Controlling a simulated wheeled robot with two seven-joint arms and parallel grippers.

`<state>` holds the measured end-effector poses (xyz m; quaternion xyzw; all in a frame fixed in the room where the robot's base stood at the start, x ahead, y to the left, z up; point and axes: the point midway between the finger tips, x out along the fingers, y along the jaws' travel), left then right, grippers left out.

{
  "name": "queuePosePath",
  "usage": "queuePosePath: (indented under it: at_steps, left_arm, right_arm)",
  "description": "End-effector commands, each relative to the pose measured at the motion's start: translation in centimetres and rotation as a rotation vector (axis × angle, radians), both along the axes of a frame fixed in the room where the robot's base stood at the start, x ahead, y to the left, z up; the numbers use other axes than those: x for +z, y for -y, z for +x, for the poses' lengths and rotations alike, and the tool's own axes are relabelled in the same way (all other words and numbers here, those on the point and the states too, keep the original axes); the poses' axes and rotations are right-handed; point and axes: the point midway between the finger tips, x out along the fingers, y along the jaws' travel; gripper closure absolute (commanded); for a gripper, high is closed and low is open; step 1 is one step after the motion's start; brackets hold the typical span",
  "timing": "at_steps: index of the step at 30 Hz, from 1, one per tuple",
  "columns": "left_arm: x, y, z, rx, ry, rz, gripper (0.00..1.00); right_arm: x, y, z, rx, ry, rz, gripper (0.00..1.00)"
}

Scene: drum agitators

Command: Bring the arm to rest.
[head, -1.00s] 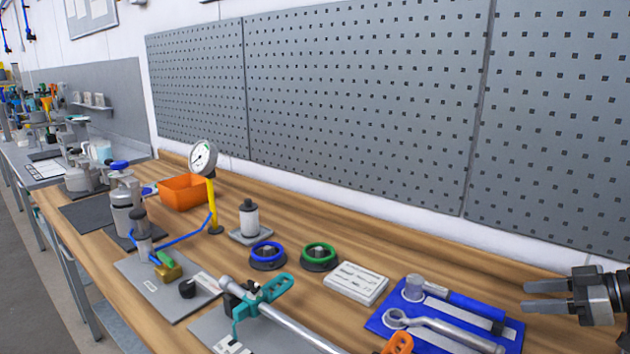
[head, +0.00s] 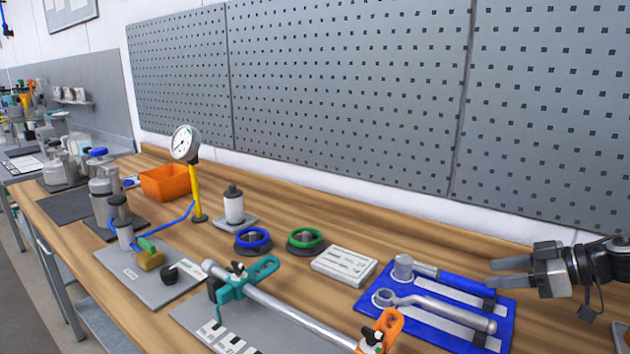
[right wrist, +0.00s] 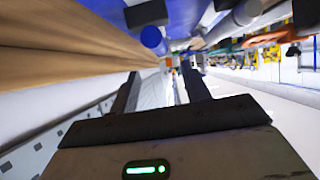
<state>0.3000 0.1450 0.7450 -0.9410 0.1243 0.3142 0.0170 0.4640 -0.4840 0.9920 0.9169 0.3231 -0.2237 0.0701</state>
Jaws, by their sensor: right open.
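My right gripper (head: 512,273) is at the right edge of the head view, its two fingers apart and pointing left, with nothing between them. It is in the air by the right end of the blue tool mat (head: 371,300), on which a hammer (head: 440,277) and a wrench (head: 440,310) lie. In the right wrist view the gripper's dark fingers (right wrist: 160,90) are spread and empty, with the bench surface on the left. My left gripper is not in the head view.
A silver shaft (head: 285,308) with teal and orange clamps lies on a grey plate in front. Blue-ringed (head: 253,240) and green-ringed (head: 305,240) parts, a white label block (head: 343,265), a dial gauge (head: 186,143) and an orange bin (head: 165,182) stand on the wooden bench. A perforated panel (head: 350,90) rises behind.

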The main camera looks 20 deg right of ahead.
Motion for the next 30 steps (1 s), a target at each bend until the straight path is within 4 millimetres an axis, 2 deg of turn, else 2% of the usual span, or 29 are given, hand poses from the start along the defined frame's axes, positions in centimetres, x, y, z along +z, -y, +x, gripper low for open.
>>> queuePosePath:
  at_steps: [7,9,18,20,21,24,28,30]
  left_arm:
    - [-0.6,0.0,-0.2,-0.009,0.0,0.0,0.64]
    - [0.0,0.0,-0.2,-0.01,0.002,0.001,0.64]
    - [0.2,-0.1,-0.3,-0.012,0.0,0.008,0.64]
    - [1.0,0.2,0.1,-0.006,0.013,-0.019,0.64]
    - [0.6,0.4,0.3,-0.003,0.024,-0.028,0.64]
    - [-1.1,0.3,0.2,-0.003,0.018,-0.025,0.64]
    - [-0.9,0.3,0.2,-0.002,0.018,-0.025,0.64]
    - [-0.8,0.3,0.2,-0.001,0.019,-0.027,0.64]
  right_arm:
    - [-1.0,-1.6,2.0,0.002,0.011,0.004,0.53]
    - [-1.3,-2.0,2.5,-0.001,0.006,0.006,0.53]
    - [-3.2,-4.6,5.6,0.002,0.003,0.003,0.53]
    - [-3.4,-4.4,5.4,0.0,-0.001,-0.002,0.53]
    - [-3.5,-4.3,5.4,0.001,0.002,-0.004,0.53]
    - [-3.4,-5.4,5.1,0.005,0.0,-0.004,0.53]
    - [-2.8,-5.3,5.0,-0.074,-0.002,-0.006,0.53]
    - [-1.3,-5.2,5.2,-0.07,0.003,-0.003,0.53]
